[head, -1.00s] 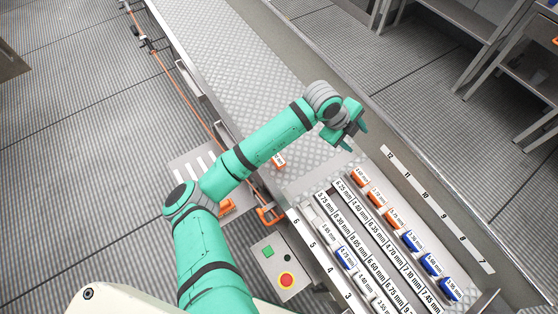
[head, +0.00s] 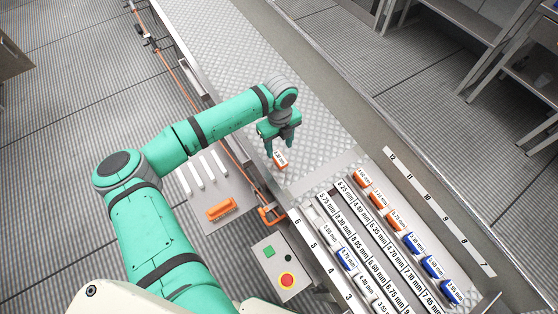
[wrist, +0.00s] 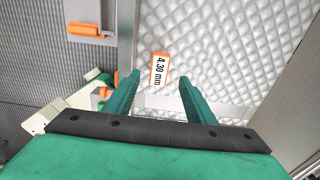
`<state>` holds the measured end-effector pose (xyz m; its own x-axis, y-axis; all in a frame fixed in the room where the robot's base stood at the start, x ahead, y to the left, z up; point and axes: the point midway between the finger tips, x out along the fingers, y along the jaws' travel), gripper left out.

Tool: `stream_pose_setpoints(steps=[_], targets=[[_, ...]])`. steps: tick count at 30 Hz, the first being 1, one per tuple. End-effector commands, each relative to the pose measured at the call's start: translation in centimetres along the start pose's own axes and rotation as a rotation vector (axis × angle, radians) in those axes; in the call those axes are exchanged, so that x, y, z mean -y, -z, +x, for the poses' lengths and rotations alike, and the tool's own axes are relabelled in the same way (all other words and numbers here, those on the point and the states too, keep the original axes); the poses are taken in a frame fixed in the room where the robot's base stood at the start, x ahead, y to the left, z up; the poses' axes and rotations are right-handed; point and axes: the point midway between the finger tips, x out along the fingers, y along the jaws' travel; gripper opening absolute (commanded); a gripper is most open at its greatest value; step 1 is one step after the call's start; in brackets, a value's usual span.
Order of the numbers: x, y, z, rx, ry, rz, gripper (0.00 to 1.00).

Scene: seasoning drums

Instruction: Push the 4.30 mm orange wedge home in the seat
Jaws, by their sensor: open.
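The orange wedge with a white label (head: 280,159) lies on the dimpled metal plate, near the plate's left edge in the head view. In the wrist view the wedge (wrist: 160,70) shows its label reading 4.30 mm. My gripper (head: 281,150) is open above the plate, close to the wedge. In the wrist view the two fingertips of my gripper (wrist: 159,76) stand apart on either side of the wedge, with clear gaps and no visible contact. I cannot tell which spot is the seat.
A rack of labelled slots (head: 375,235) holds orange, blue and white wedges at the lower right. A panel with a red button (head: 287,280) and an orange handle (head: 220,208) lie left of the plate. The plate's upper stretch (head: 215,50) is clear.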

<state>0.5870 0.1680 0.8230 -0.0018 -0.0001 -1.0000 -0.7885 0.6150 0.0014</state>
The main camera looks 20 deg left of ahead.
Motion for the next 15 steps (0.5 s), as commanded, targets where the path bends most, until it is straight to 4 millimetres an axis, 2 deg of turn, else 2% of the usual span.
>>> stream_pose_setpoints(steps=[15], targets=[[-0.1, 0.2, 5.5, 0.000, 0.001, 0.000, 0.50]])
